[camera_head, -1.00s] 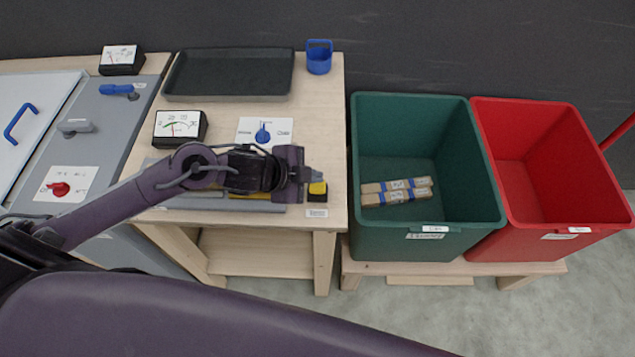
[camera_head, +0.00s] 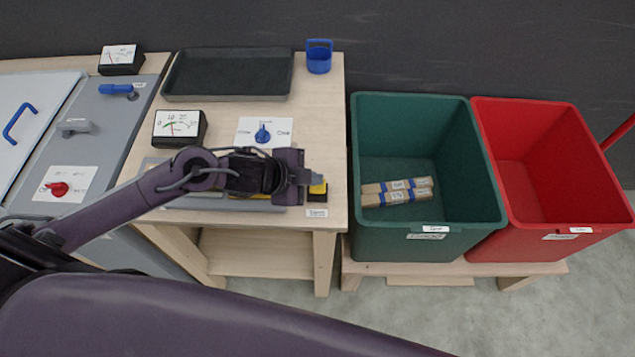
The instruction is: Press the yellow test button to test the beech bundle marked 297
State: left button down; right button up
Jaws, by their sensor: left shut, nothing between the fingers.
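The yellow test button (camera_head: 318,188) sits on a small black base at the right front of the wooden table. My left gripper (camera_head: 312,178) is shut and empty, over the button's left part; I cannot tell whether it touches. My left arm hides most of the grey test fixture (camera_head: 185,201) beside it, so a bundle lying there cannot be made out. Two beech bundles with blue bands (camera_head: 397,191) lie in the green bin (camera_head: 365,240); their numbers are too small to read. The dial meter (camera_head: 179,128) stands behind my arm. My right gripper is not in view.
A black tray (camera_head: 228,98) and a blue cup (camera_head: 319,57) are at the table's back. A blue selector knob (camera_head: 262,133) is on a white plate. A red bin (camera_head: 540,245) stands right of the green one. A grey cabinet with a red knob (camera_head: 57,189) is at left.

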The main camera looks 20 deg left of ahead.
aim_at(313, 187)
pick_arm(q)
jog(key=shift+f, duration=0.4)
jog(key=shift+f+b, duration=0.6)
jog(key=shift+b, duration=0.1)
dwell(0.4)
jog(key=shift+r, duration=0.1)
jog(key=shift+r+p, duration=0.7)
jog(key=shift+p, duration=0.1)
jog(key=shift+r+p, duration=0.65)
notch_tip(313, 187, up, 5)
jog(key=p, duration=0.5)
jog(key=shift+r, duration=0.1)
